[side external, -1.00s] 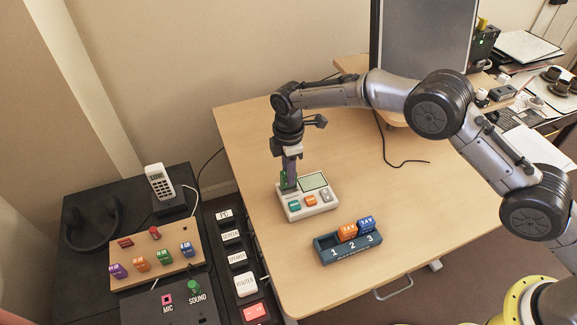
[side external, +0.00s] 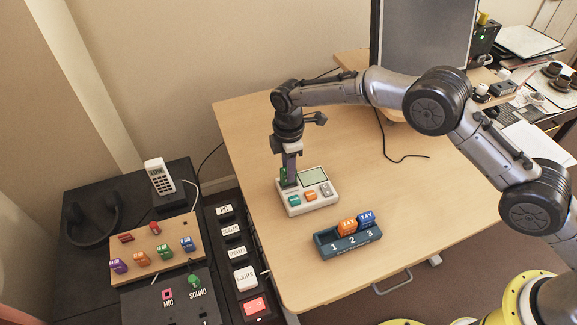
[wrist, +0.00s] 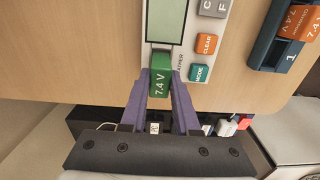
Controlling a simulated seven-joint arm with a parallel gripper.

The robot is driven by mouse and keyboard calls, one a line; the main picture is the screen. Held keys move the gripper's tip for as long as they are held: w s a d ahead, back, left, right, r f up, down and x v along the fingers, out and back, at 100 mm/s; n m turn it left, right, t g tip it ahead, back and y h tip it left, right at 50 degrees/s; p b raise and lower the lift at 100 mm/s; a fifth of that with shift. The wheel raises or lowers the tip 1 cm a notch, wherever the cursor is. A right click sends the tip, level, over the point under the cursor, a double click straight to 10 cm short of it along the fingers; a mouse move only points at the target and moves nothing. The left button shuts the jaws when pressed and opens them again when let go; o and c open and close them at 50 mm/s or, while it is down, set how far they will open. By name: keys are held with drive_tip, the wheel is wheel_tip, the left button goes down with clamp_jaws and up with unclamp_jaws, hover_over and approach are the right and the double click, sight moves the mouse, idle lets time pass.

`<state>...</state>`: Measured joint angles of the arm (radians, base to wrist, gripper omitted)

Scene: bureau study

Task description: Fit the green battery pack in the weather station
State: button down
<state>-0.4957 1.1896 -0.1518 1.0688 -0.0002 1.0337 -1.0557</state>
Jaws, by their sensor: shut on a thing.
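My gripper (side external: 289,172) points down at the left end of the weather station and is shut on the green battery pack (side external: 284,178). In the wrist view the green pack (wrist: 160,76), marked 7.4 V, sits between my two purple fingers (wrist: 158,94), at the station's edge beside the screen. The weather station (side external: 313,207) is a white box with a grey-green screen and teal, orange and grey buttons; it also shows in the wrist view (wrist: 189,52). The bay is hidden by the pack and fingers. I cannot tell how deep the pack sits.
A dark blue holder (side external: 352,244), numbered 1 to 3, stands in front of the station. Slot 1 is empty; an orange pack (side external: 347,227) and a blue pack (side external: 366,219) fill the others. A black cable (side external: 402,160) lies behind. Table to the right is clear.

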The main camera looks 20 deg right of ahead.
drive_tip(key=shift+f, duration=1.15)
drive_tip(key=shift+c, duration=1.7)
unclamp_jaws()
drive_tip(key=shift+r, duration=0.1)
drive_tip(key=shift+r, duration=3.45)
